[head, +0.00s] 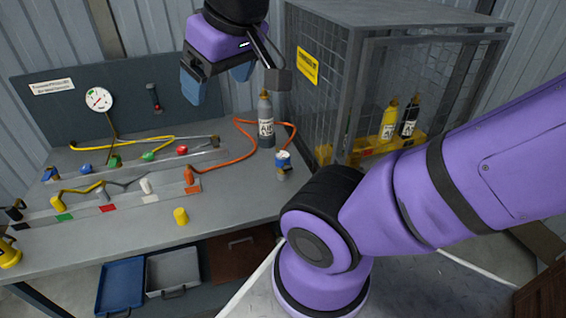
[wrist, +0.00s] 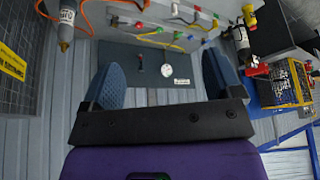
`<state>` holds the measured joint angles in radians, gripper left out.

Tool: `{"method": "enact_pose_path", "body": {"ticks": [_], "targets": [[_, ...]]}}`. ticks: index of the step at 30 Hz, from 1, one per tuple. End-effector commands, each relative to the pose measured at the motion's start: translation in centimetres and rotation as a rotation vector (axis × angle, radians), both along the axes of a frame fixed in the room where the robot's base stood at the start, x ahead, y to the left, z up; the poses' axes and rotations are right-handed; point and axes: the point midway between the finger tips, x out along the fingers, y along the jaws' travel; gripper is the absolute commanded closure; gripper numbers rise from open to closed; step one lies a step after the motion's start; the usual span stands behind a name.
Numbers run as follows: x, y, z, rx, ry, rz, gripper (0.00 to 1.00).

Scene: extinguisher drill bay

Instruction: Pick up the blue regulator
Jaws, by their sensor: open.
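In the wrist view my gripper (wrist: 165,82) faces the dark back panel (wrist: 145,62), with the grey air cylinder (wrist: 66,22) at the upper left.
An orange hose (head: 242,137) curls around the air cylinder. A wire cage (head: 318,100) stands close at the right, with yellow and black cylinders inside.

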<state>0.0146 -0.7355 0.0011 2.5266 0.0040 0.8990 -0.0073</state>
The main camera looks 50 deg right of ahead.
Motion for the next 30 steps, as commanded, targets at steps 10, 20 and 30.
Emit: {"method": "enact_pose_path", "body": {"ticks": [10, 20, 30], "targets": [[7.0, -4.7, -3.0, -0.011, 0.103, -0.081, 0.15], [12.5, -11.8, -8.5, -0.006, 0.202, -0.16, 0.15], [15.2, -20.3, -16.6, 0.018, 0.302, -0.241, 0.15]]}}
